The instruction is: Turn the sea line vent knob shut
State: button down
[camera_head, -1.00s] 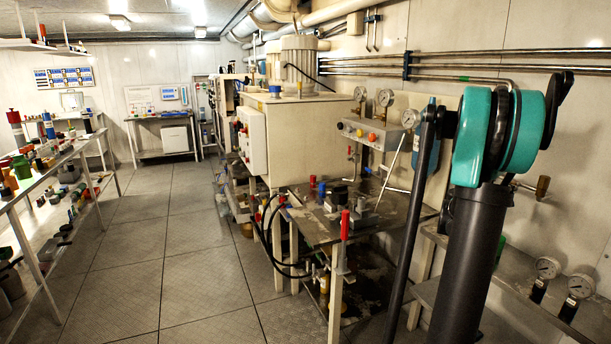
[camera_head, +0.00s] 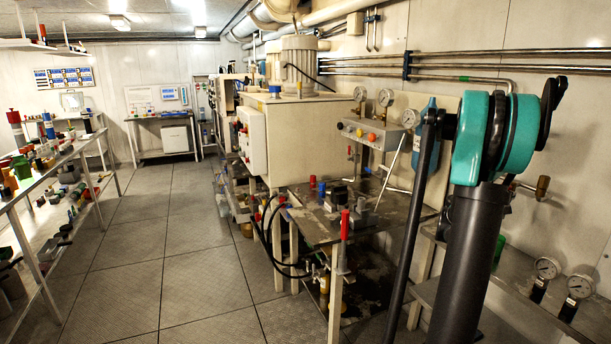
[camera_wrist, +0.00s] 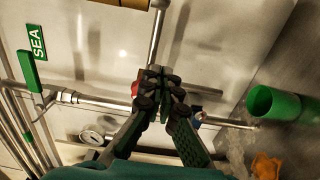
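In the wrist view, my gripper (camera_wrist: 161,88) is at the picture's middle, in front of a pipe junction. Its two fingers come close together at the tips. Whether they are closed on anything is unclear. A small red part (camera_wrist: 135,89) shows just left of the fingertips; I cannot tell whether it belongs to the vent knob. The vent knob itself is not clearly visible and may be hidden behind the fingers. A green SEA label (camera_wrist: 37,42) is at the upper left, beside a green valve handle (camera_wrist: 29,70). My gripper is out of the head view.
A pressure gauge (camera_wrist: 91,136) sits below the pipe (camera_wrist: 105,103). A green cup-like part (camera_wrist: 272,103) and an orange object (camera_wrist: 266,166) are at the right. In the head view, a workbench (camera_head: 305,229) and more gauges (camera_head: 579,287) stand near my arm; the floor (camera_head: 200,235) is clear.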

dwell(0.4)
jog(key=v, duration=0.6)
jog(key=shift+s+f, duration=0.15)
jog(key=shift+s, duration=0.1)
jog(key=shift+d, duration=0.1)
jog(key=w+d+r, duration=0.2)
jog(key=d, duration=0.3)
jog(key=shift+w+d+r, duration=0.2)
jog(key=shift+w+d, duration=0.05)
jog(key=shift+w, duration=0.1)
dwell(0.6)
jog(key=shift+w, duration=0.1)
dwell(0.7)
